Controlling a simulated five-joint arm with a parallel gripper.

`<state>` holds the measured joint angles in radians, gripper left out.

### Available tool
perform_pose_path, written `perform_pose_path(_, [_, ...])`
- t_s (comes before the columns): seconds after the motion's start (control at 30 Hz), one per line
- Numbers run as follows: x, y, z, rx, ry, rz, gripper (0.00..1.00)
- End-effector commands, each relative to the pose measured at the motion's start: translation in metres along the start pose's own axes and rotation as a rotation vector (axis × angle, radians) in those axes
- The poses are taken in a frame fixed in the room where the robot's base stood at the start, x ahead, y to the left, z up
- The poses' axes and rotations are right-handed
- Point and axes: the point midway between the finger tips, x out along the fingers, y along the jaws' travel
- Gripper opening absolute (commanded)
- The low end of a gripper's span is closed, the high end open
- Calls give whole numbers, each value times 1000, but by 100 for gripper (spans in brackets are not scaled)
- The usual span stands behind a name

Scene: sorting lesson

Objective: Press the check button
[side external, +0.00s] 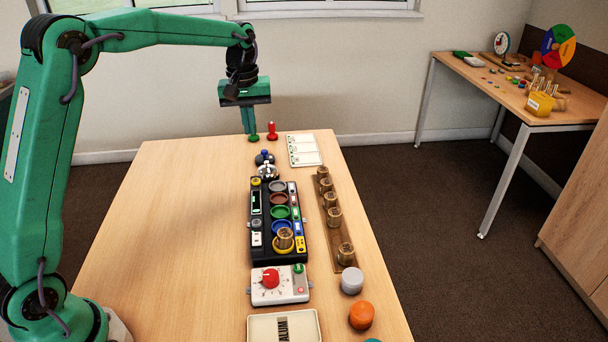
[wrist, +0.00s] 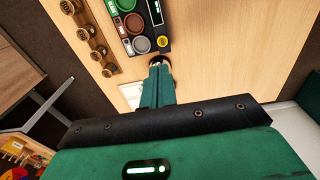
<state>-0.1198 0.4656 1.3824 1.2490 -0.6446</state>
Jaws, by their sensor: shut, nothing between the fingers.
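A black sorting panel (side external: 254,221) lies on the table with several coloured round cups down its middle. A round yellow button (side external: 256,181) sits at its far left corner; it also shows in the wrist view (wrist: 162,41). I cannot read a label that says which button is the check button. My gripper (side external: 249,132) is shut and empty, pointing down beyond the panel's far end, apart from the yellow button. In the wrist view my fingertips (wrist: 157,66) partly hide a silver bell (wrist: 156,59). The bell (side external: 267,171) stands just beyond the panel.
Red (side external: 270,131) and blue-topped (side external: 264,157) stamps stand near the far edge beside a white card (side external: 304,149). A wooden strip (side external: 335,232) holds several wooden cylinders. A timer (side external: 279,285) with a red dial and a white tray (side external: 256,328) lie nearer. The table's left side is clear.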

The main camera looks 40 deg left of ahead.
Motion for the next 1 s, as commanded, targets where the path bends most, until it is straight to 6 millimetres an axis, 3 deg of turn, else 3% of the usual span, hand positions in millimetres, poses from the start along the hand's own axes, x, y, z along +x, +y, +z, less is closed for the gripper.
perform_pose_path(0.67, [9,2,-6,-21,-10,-8,0])
perform_pose_path(1.0, [36,1,-6,-21,-12,-9,0])
